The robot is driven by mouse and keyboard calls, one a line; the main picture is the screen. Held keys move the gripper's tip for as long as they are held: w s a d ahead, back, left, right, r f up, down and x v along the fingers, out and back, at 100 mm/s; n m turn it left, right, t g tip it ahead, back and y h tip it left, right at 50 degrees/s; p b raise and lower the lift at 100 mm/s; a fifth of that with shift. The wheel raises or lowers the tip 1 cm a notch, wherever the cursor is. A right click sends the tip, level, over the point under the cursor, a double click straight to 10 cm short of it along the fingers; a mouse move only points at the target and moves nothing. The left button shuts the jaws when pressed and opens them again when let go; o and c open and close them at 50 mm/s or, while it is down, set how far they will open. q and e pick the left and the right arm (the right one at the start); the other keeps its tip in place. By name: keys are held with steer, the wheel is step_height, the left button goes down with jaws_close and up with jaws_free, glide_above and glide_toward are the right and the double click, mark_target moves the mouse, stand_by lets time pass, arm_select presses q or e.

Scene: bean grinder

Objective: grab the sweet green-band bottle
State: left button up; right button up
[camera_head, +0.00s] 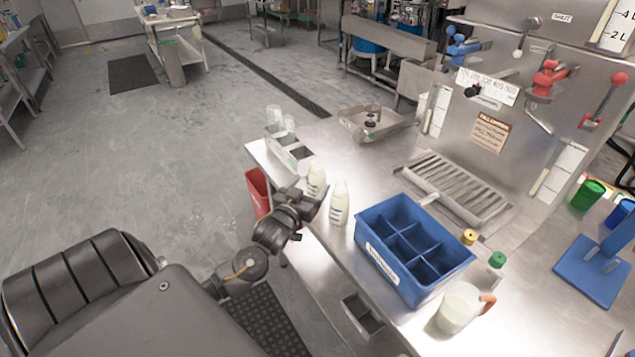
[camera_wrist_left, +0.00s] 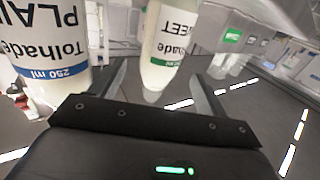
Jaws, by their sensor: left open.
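The sweet green-band bottle (camera_wrist_left: 170,45) is white and appears upside down in the wrist view, with its green band and "SWEET" label showing. In the head view I take it to be the farther white bottle (camera_head: 316,180) on the steel counter. A blue-band "PLAIN" bottle (camera_wrist_left: 55,40) stands close beside it; I take it to be the nearer bottle (camera_head: 339,204) in the head view. My left gripper (camera_head: 318,196) is open, close to the bottles. Its fingers (camera_wrist_left: 160,88) lie either side of the sweet bottle's lower image end; contact is not clear. My right gripper is not visible.
A blue divided crate (camera_head: 372,252) stands right of the bottles, with a pitcher (camera_head: 458,310) beyond its near right corner. A steel holder (camera_head: 287,148) with clear cups is behind the bottles. A red bin (camera_head: 257,192) hangs beside the counter's left edge.

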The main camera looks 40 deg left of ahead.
mark_target(313, 181)
arm_select(q)
steer(key=shift+w+r, duration=0.2)
steer(key=p+x, duration=0.1)
steer(key=x, duration=0.3)
steer(key=shift+f, duration=0.1)
steer(key=shift+w, duration=0.35)
steer(key=c, duration=1)
steer(key=shift+c, duration=0.2)
